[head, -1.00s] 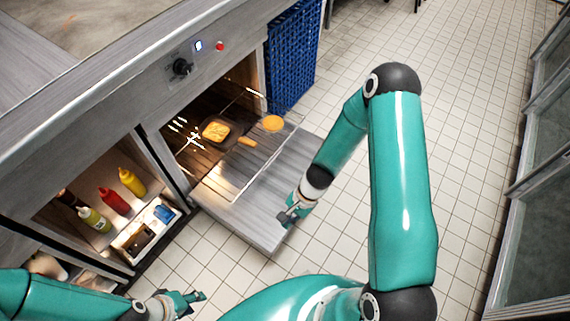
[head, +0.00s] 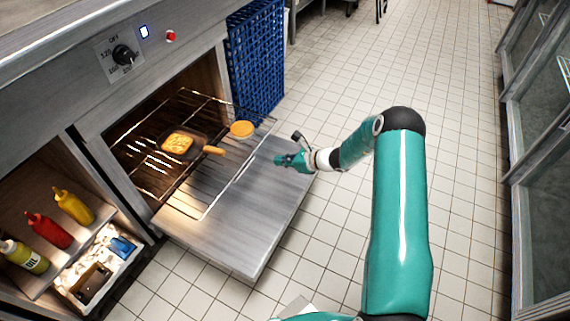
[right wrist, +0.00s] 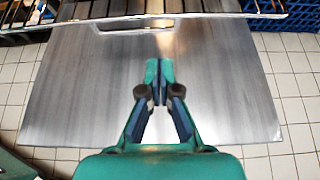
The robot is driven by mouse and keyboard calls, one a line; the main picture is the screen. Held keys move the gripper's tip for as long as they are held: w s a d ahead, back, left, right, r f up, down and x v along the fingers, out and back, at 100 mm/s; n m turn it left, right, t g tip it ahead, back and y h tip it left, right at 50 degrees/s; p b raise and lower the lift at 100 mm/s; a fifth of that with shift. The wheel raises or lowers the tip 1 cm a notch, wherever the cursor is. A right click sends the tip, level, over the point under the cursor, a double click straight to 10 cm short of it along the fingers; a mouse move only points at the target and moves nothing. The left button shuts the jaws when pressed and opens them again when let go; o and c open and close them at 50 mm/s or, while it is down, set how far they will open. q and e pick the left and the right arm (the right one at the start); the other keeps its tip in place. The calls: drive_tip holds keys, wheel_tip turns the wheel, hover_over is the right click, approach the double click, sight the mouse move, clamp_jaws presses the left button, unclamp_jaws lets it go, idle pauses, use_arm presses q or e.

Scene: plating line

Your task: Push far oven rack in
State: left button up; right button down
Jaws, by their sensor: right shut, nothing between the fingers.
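The wire oven rack (head: 203,216) sticks partly out of the lit oven, above the lowered door (head: 240,234). A small pan with a wooden handle (head: 214,150), holding yellow food (head: 177,143), and a round orange-topped item (head: 241,129) are on the rack. My right gripper (head: 278,160) is over the far right part of the door, in front of the rack and apart from it. In the right wrist view the gripper (right wrist: 159,70) is shut and empty over the door (right wrist: 75,85), and the rack's front bar (right wrist: 190,16) crosses the top. My left gripper is out of view.
A blue crate stack (head: 257,62) stands just beyond the oven. A shelf at left holds a yellow bottle (head: 74,206), a red bottle (head: 48,231) and an oil bottle (head: 24,257). The tiled floor (head: 370,70) right of the door is clear.

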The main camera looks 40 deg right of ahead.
drive_tip(key=r+b+x, duration=0.1)
drive_tip(key=b+x, duration=0.1)
drive_tip(key=x, duration=0.7)
drive_tip(key=shift+w+a+r+b, duration=0.25)
drive_tip(key=shift+w+a+b, duration=0.1)
drive_tip(key=shift+w, duration=0.15)
